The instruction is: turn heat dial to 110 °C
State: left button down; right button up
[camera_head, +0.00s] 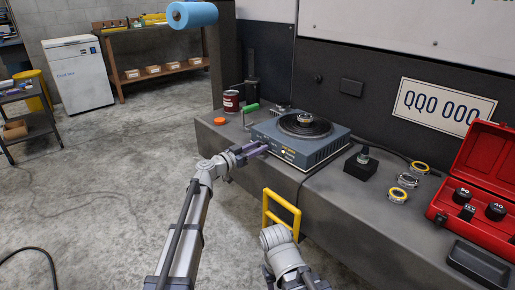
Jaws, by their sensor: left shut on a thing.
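A blue-grey heater (318,153) with a round dark coil plate (303,125) on top stands on the bench. Its front face carries small pale and yellow markings (288,151), too small to read. My left gripper (262,148) is at the left part of this front face, shut on what appears to be the heat dial. The fingers hide the dial, so its setting cannot be read. My right arm (279,243) comes up from the bottom centre, beside a yellow frame (283,211). Its fingers cannot be made out.
On the bench (340,190) are a green-handled tool (251,109), a red can (231,101), an orange disc (220,121), a black block (360,165), several yellow-ringed parts (397,195), a black tray (478,264) and an open red case (484,165). The bench front is mostly clear.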

pick_arm(q)
jog(key=shift+s, duration=0.1)
dwell(0.5)
jog(key=shift+c, duration=2.4)
grip_release()
jog(key=shift+a, duration=0.1)
jog(key=v, duration=0.7)
jog(key=shift+s+a, duration=0.2)
jog(key=shift+a, duration=0.05)
